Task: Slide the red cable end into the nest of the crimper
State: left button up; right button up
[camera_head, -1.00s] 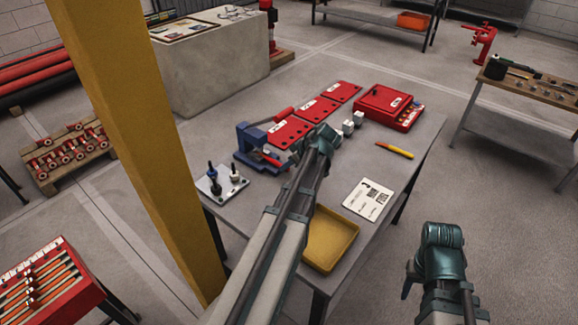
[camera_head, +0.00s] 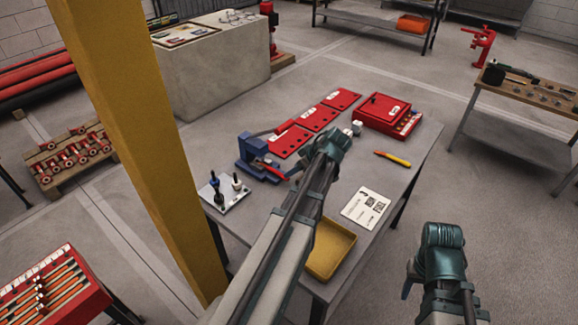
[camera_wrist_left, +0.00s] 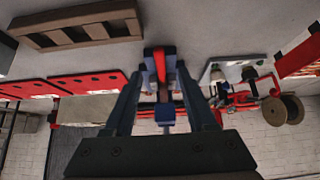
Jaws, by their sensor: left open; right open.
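The blue crimper (camera_head: 252,150) with its red lever (camera_head: 287,126) stands on the left part of the grey table. A short red piece (camera_head: 276,173), seemingly the red cable end, shows at its near right side; I cannot tell whether it sits in the nest. My left gripper (camera_head: 296,173) is open, to the right of the crimper and close to it. In the left wrist view, the open fingers (camera_wrist_left: 160,97) frame the blue crimper and a red part (camera_wrist_left: 160,66), with no clear contact. My right gripper (camera_head: 408,284) is open and empty, off the table's right side.
A metal plate with pegs (camera_head: 225,192) lies left of my left arm. A yellow tray (camera_head: 331,249), a printed card (camera_head: 366,208), a yellow-red tool (camera_head: 393,158) and a red case (camera_head: 385,112) lie on the table. A yellow post (camera_head: 150,150) rises at the left.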

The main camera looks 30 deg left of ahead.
pick_arm(q)
jog(key=p+v, duration=0.5)
jog(key=v, duration=0.3)
jog(key=shift+d, duration=0.2)
dwell(0.4)
jog(key=s+d+f+m+h, duration=0.1)
jog(key=s+d+m+h, duration=0.1)
jog(key=s+d+m, duration=0.3)
jog(key=s+d+f+m+h, duration=0.2)
jog(key=s+d+m, duration=0.4)
jog(key=d, duration=0.8)
jog(key=s+d+f+m+h, duration=0.1)
jog(key=s+d+m, duration=0.4)
jog(key=d+m, duration=0.5)
jog(key=shift+s+d+g+h, duration=0.25)
jog(key=shift+g+h, duration=0.15)
jog(key=shift+h, duration=0.2)
